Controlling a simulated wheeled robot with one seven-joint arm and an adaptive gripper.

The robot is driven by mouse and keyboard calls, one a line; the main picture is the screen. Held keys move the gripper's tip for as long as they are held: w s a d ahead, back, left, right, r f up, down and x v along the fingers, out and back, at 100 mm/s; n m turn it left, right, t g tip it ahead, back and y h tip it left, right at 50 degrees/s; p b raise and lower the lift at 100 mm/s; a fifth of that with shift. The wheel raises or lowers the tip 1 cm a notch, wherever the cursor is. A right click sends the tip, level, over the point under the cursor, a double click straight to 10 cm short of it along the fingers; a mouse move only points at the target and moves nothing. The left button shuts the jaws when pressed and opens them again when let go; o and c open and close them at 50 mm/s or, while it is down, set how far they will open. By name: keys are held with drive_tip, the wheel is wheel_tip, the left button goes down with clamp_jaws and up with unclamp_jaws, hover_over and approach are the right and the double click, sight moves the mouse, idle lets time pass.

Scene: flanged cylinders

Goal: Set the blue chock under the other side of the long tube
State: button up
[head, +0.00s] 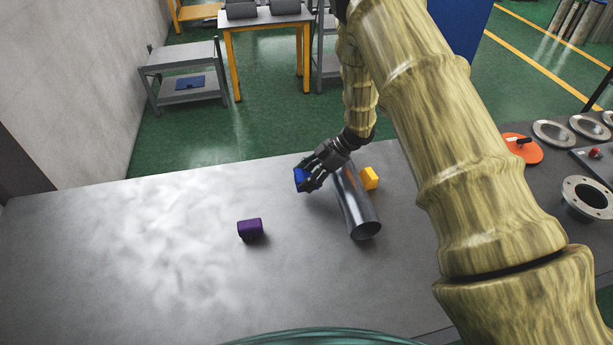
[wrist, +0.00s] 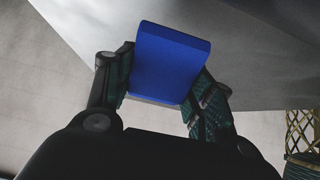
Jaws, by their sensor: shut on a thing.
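The blue chock (head: 300,180) is held in my gripper (head: 310,180), to the left of the long tube's far end. In the wrist view the blue chock (wrist: 170,62) sits between the two fingers of my gripper (wrist: 165,85), with the grey table top beyond it. The long grey tube (head: 357,205) lies on the table with its open end toward the front. My wrist covers part of its far end. A yellow chock (head: 369,178) is at the tube's right side. I cannot tell whether the blue chock touches the table.
A purple block (head: 250,228) stands on the table (head: 120,260) left of the tube. The table's left part is clear. Flanges (head: 588,198) and an orange disc (head: 522,148) are at the right, beyond my arm. The table's far edge lies close behind my gripper.

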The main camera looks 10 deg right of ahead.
sight(299, 175)
drive_tip(key=shift+f, duration=0.15)
drive_tip(key=shift+r+p, duration=1.3)
drive_tip(key=shift+r, duration=0.75)
